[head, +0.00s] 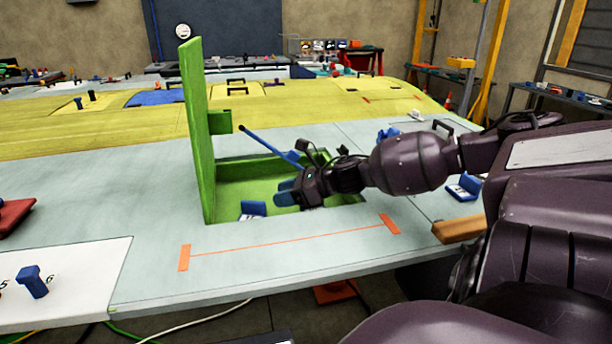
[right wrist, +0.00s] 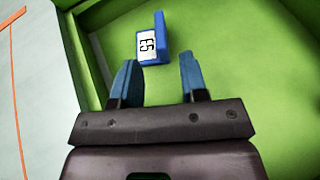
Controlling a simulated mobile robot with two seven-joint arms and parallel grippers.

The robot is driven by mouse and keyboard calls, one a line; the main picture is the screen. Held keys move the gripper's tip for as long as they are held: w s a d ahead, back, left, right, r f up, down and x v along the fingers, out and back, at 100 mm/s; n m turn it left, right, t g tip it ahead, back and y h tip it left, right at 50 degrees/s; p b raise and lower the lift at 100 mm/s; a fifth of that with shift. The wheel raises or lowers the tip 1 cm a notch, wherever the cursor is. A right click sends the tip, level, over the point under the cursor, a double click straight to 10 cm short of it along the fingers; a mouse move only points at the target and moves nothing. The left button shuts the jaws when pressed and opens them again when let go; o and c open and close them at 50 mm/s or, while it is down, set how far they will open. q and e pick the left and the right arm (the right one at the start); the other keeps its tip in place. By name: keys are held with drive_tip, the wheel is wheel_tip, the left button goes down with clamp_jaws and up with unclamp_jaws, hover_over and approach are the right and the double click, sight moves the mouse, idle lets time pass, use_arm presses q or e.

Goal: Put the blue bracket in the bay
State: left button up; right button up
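A blue L-shaped bracket (head: 253,209) with a white label sits in the green open bay (head: 235,175), near its front left corner. In the right wrist view the bracket (right wrist: 158,38) stands on the green floor, close to a wall, its label reading like E5. My right gripper (head: 287,193) is over the bay, to the right of the bracket. Its blue fingers (right wrist: 158,78) are apart and nothing is between them; the bracket is just beyond the fingertips. The gripper hides part of the bay's right side. My left gripper is not in view.
A green lid (head: 197,130) stands upright at the bay's left. A blue rod (head: 268,146) slants over the bay. Another blue bracket (head: 465,186) and a wooden block (head: 458,229) lie right. A blue piece (head: 33,281) stands on a white numbered sheet (head: 75,280).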

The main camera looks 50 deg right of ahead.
drive_tip(key=p+v, duration=0.1)
drive_tip(key=v, duration=0.2)
drive_tip(key=shift+w, duration=0.1)
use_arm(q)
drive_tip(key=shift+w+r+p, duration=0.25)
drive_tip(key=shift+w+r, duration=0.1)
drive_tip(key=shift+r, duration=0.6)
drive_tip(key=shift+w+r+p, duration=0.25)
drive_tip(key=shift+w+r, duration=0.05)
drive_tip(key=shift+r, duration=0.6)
use_arm(e)
drive_tip(key=shift+v, duration=1)
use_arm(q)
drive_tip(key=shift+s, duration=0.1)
